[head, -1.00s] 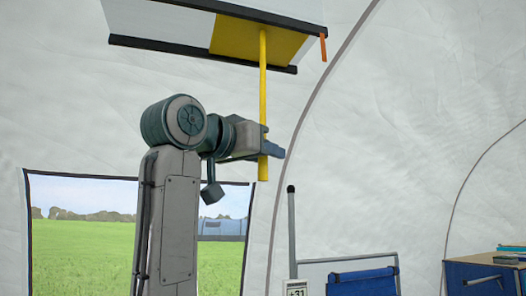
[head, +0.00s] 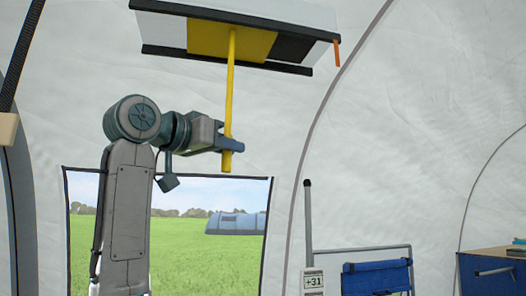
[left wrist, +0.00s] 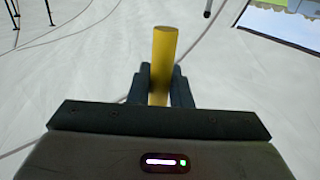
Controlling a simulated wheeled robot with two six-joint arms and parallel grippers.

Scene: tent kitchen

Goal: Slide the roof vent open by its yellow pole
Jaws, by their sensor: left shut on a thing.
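The yellow pole (head: 231,85) hangs down from the yellow panel (head: 228,40) of the roof vent (head: 168,31). To the right of the yellow panel is a dark gap (head: 293,48) between the vent's black rails, before an orange tab (head: 337,53). My left gripper (head: 231,143) is shut on the pole near its lower end. The left wrist view shows the yellow pole (left wrist: 164,62) between the two dark fingers (left wrist: 159,88). My right gripper is in neither view.
A window (head: 235,256) with grass outside is in the tent wall below the gripper. A blue chair (head: 376,278) and a blue cabinet (head: 487,272) stand at the lower right. The air around the pole is clear.

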